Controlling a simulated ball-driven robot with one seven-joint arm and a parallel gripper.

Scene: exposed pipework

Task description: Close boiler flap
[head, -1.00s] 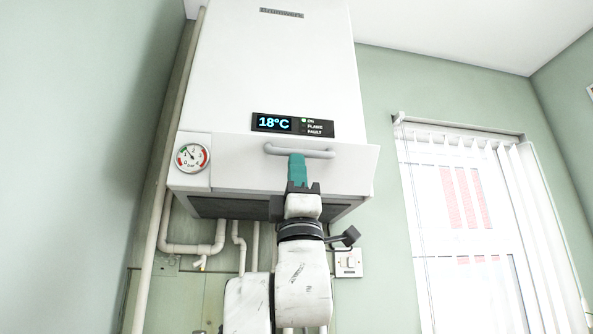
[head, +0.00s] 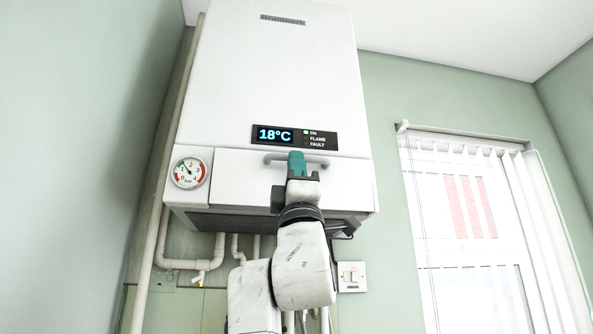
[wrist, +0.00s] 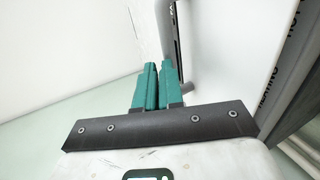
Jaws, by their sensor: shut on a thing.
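The white boiler (head: 275,70) hangs on the wall. Its flap (head: 240,178) is the wide white panel along the lower front, below the display, and it looks almost level with the boiler's face; a small remaining gap cannot be ruled out. A grey bar handle (head: 272,158) runs across the flap's upper part. My gripper (head: 297,157) has its teal fingers shut on the middle of this handle and covers part of it. In the wrist view the fingers (wrist: 158,72) are close together, with a grey handle end (wrist: 188,88) beside them.
A round pressure gauge (head: 189,173) sits left of the flap, and a display panel (head: 294,137) is just above it. Pipes (head: 190,264) run below the boiler. A switch (head: 351,276) is on the wall at lower right, and a window (head: 460,220) is further right.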

